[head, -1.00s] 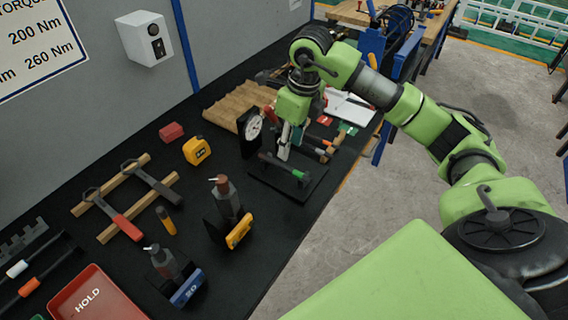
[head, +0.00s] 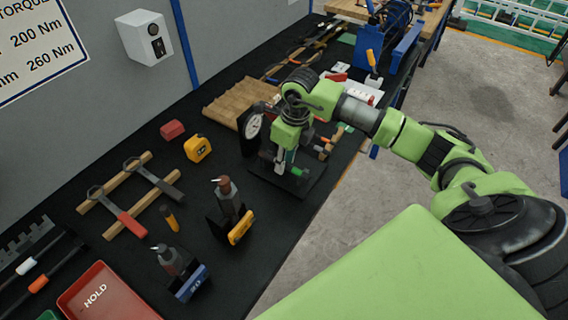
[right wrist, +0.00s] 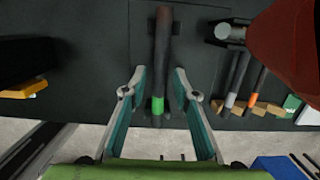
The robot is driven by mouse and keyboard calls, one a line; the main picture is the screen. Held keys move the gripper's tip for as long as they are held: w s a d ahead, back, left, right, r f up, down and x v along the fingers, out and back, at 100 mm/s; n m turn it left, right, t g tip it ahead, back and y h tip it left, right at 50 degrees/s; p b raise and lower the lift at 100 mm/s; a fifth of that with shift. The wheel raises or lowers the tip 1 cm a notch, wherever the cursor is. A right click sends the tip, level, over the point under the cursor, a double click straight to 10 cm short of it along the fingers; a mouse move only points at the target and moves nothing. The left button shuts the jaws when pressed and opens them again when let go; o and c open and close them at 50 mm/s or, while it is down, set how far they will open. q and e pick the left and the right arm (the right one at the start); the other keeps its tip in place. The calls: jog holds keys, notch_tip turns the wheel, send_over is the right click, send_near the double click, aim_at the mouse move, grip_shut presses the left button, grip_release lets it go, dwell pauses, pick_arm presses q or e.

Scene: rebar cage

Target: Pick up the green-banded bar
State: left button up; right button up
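The green-banded bar (right wrist: 163,45) is a dark rod with a green band near its lower end in the right wrist view. In the head view its green band (head: 298,172) shows over a black plate (head: 312,190) on the bench; the gripper hides much of the rest. My right gripper (right wrist: 160,80) is open, pointing down at the bar. Its fingers stand on either side of the bar in the right wrist view, with a gap visible on both sides. I cannot tell whether the fingertips are down at the bar's height. My left gripper is not in view.
A dial gauge (head: 252,126) stands close beside the right gripper. Other banded bars (right wrist: 234,85) lie to the right in the wrist view. A wooden ribbed board (head: 232,100), bottles with dark bodies (head: 227,195) and a red HOLD tray (head: 75,302) share the bench.

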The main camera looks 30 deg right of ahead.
grip_shut()
jog(key=shift+r, duration=0.1)
jog(key=shift+w, duration=0.1)
